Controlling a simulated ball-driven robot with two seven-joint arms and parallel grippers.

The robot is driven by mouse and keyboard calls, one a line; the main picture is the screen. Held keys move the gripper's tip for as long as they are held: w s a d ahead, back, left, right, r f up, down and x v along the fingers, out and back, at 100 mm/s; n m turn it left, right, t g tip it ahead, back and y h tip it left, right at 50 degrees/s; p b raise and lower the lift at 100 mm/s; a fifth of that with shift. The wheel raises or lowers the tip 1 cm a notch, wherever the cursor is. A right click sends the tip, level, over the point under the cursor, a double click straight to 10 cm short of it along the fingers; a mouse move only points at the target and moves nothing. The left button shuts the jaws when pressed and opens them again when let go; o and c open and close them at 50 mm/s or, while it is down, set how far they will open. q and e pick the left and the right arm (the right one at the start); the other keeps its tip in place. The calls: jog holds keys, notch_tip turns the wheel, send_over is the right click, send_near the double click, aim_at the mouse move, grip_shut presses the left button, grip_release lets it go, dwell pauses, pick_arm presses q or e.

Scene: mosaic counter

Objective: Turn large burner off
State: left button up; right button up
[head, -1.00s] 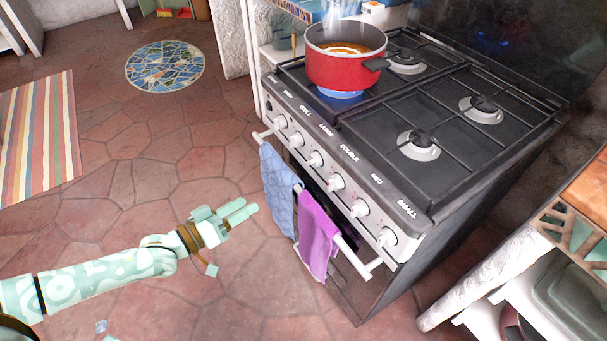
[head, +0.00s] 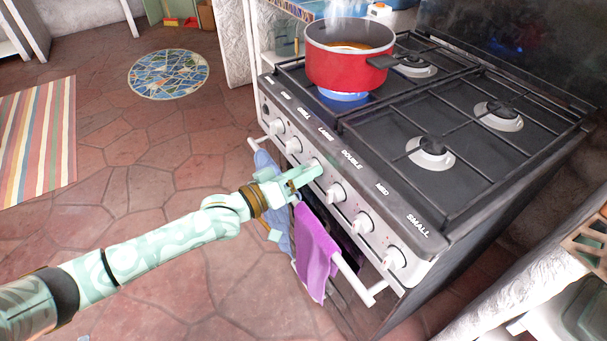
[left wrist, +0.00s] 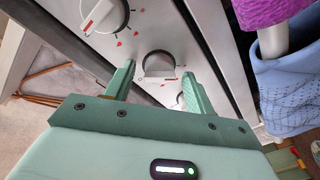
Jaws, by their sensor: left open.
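The stove's front panel carries a row of white knobs under printed labels. The large burner knob (left wrist: 159,66), under the "LARGE" label, shows in the left wrist view just ahead of and between my fingertips. My left gripper (head: 309,177) is open at the panel; it also shows in the left wrist view (left wrist: 157,82). In the head view its fingers partly hide this knob; I cannot tell whether they touch it. A red pot (head: 339,70) steams on the front left burner, with a blue flame (head: 343,96) lit beneath it. My right gripper is out of view.
The double knob (head: 336,194) sits beside the large one, and the grill knob (head: 293,146) on its other side. A blue towel (head: 267,163) and a purple towel (head: 315,255) hang on the oven rail (head: 352,279) below. Open tiled floor lies left.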

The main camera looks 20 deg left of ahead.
pick_arm(q)
jog(key=c, duration=0.9)
jog(key=shift+c, duration=0.2)
